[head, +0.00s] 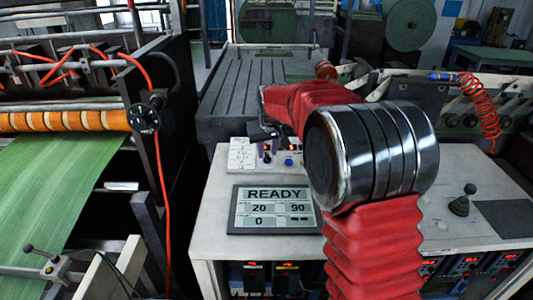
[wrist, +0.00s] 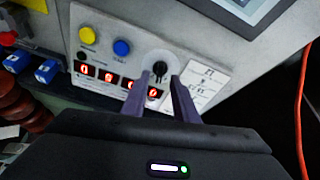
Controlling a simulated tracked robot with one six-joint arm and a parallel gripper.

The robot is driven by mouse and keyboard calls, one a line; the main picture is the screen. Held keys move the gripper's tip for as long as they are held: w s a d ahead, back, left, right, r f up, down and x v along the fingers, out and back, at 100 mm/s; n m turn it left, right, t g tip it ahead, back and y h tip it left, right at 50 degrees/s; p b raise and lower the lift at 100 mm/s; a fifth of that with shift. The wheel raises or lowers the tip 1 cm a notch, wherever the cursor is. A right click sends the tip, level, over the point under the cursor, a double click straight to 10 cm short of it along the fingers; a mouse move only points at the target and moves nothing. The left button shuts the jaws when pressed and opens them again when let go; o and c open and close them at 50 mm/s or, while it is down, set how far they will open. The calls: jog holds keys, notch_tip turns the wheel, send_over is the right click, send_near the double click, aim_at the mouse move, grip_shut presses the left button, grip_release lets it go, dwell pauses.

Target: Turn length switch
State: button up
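The length switch appears to be the black knob (wrist: 160,68) on a round pale plate in the wrist view. Its pointer stands roughly upright in that picture. My gripper (wrist: 158,80) has its two purple-grey fingers apart, one on each side of the knob, with a gap showing between them. I cannot tell whether the fingertips touch it.
A screen (head: 275,209) on the console top reads READY, with 20, 90 and 0. Beside the switch are a yellow button (wrist: 87,35), a blue button (wrist: 122,47), red digit displays (wrist: 109,76) and a paper label (wrist: 208,85). A joystick (head: 462,201) stands at right.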

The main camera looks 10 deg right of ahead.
jog(key=v, duration=1.1)
jog(key=shift+r, duration=0.3)
jog(key=shift+s, duration=0.1)
jog(key=shift+c, duration=0.3)
grip_shut()
dwell(0.8)
